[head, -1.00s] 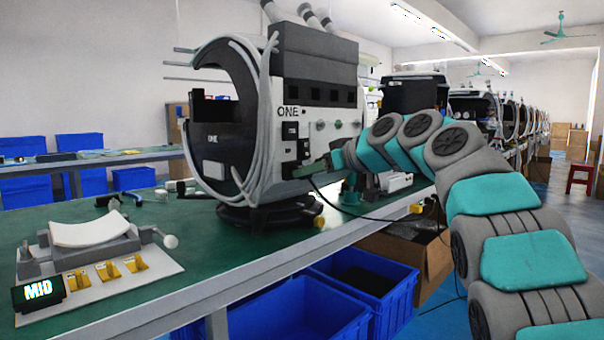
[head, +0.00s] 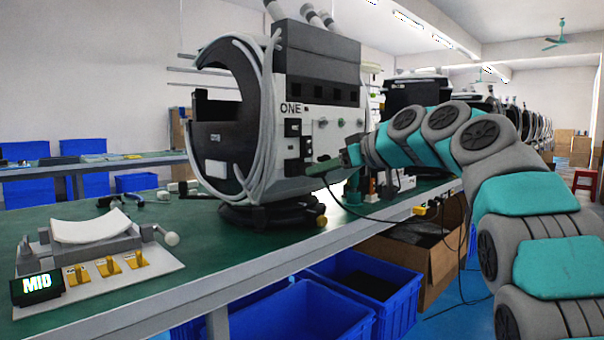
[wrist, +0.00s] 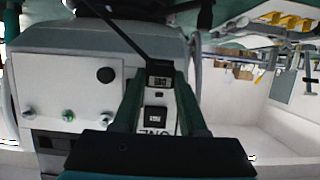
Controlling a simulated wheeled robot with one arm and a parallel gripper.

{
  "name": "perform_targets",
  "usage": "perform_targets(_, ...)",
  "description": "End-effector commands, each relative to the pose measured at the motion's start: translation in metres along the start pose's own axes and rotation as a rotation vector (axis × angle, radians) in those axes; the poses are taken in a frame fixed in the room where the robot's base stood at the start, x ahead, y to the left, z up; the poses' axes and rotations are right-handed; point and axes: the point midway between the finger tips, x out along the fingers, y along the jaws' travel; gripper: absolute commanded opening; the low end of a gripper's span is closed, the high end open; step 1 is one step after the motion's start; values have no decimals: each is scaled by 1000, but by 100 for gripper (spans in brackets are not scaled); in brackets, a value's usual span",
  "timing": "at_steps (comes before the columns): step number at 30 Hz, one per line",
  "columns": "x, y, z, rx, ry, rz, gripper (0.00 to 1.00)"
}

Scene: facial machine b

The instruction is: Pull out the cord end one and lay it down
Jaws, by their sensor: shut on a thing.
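The machine marked ONE (head: 325,122) stands on the green bench, its side panel with black sockets (head: 292,128) facing right. My gripper (head: 318,168) is beside this panel, at the height of the lower sockets. In the wrist view my gripper (wrist: 160,72) has its two green fingers closing together at the tips on the dark cord end one (wrist: 161,62). The black cord (wrist: 118,28) runs from it to the upper left. In the head view the cord (head: 350,212) hangs from the gripper and loops right. The plug's tip is hidden, so its exact gap from the panel is unclear.
A white fixture with a MID display (head: 37,284) and yellow switches stands at the bench's front left. Bare green bench top (head: 180,235) lies between it and the machine. Blue bins (head: 325,312) and a cardboard box (head: 440,265) are below the bench edge.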

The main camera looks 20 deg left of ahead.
Motion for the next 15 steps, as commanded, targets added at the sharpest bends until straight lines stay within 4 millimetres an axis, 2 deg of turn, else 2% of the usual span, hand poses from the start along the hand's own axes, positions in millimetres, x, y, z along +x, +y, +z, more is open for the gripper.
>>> perform_targets(15, -17, -1, 8, -1, -2, -1, 0)
